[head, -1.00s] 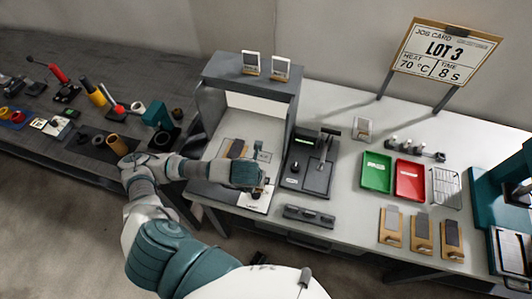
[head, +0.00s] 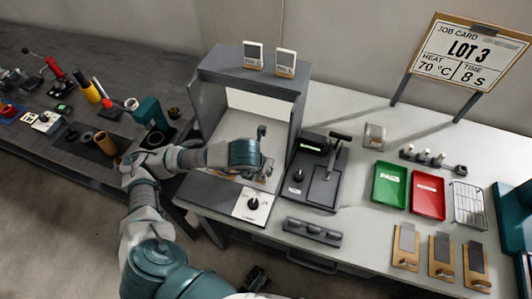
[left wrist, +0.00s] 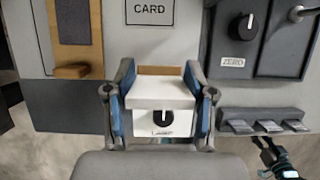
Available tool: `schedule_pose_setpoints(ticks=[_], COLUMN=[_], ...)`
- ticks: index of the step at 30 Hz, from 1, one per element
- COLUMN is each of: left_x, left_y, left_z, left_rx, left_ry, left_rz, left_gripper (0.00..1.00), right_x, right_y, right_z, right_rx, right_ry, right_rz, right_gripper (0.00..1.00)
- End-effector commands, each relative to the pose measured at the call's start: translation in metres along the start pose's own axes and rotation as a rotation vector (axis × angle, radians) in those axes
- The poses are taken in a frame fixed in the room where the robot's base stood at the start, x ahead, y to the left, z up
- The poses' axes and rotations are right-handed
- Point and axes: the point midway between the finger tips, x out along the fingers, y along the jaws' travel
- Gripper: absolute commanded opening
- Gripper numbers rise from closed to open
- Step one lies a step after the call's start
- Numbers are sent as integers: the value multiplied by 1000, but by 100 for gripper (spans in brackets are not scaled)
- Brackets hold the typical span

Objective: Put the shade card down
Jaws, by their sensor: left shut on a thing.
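My left gripper (left wrist: 160,98) is shut on the shade card (left wrist: 160,90), which shows in the left wrist view as a white piece with a brown strip along its far edge. In the head view my left gripper (head: 262,172) is inside the grey viewing booth (head: 250,88), over its floor, and mostly hides the card. A marked outline labelled CARD (left wrist: 152,12) lies beyond the card in the wrist view. I cannot tell whether the card touches the floor. My right gripper (left wrist: 277,160) shows partly at the lower right; its jaw state is unclear.
A wooden holder with a grey swatch (left wrist: 73,40) stands left of the gripper. The LAMP knob panel (head: 253,205) is at the booth's front. A dark ZERO device (head: 316,175) stands right of the booth. Green (head: 390,185) and red (head: 427,195) trays lie farther right.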

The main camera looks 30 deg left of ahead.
Motion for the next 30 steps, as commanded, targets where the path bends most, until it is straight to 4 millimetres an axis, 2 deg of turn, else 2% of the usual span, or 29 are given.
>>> schedule_pose_setpoints(ticks=[1, 6, 12, 18, 22, 30], left_x=[6, 27, 39, 57, 73, 73], left_y=[5, 12, 16, 17, 17, 17], left_z=[15, 55, 79, 73, 67, 67], left_rx=[-9, -7, -3, -1, -2, -2], left_ry=[-1, -2, -2, 0, -1, -3], left_rz=[4, 1, 1, 3, 3, 2], left_gripper=[25, 25, 25, 25, 25, 25], right_x=[-1, -7, -10, -14, -27, -27], right_y=[0, 0, 0, 1, 1, 1], right_z=[0, -1, -1, -1, 0, 0], right_rx=[0, 0, 0, 1, 1, 1], right_ry=[-2, 2, 1, 2, 8, 6], right_rz=[0, 0, 1, 1, 0, 1], right_gripper=[40, 40, 40, 40, 40, 40])
